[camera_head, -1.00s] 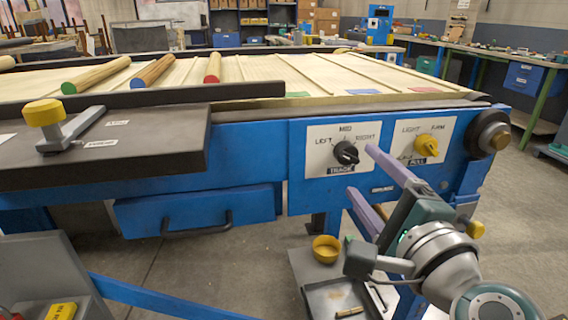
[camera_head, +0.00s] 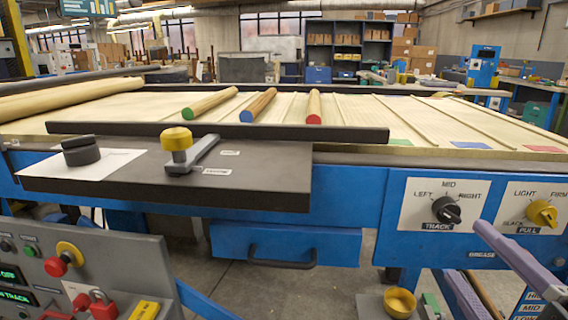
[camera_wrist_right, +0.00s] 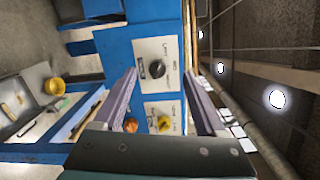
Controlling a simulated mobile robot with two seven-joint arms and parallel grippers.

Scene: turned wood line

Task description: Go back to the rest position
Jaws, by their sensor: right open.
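My right gripper (camera_head: 462,250) is at the lower right of the head view. Its two pale purple fingers are apart with nothing between them. They are in front of the blue panel, below and between the black TRACK knob (camera_head: 446,210) and the yellow PULL knob (camera_head: 542,213). In the right wrist view, the open gripper (camera_wrist_right: 160,72) frames the panel; the TRACK knob (camera_wrist_right: 157,69) and PULL knob (camera_wrist_right: 165,122) show between the fingers. I cannot tell the exact gap to the panel. My left gripper is not in view.
A blue drawer (camera_head: 285,243) is left of the gripper. A yellow cup (camera_head: 399,302) is below. A control box (camera_head: 90,270) with a red button stands at lower left. Green-, blue- and red-ended rods lie on the pale bed (camera_head: 370,115).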

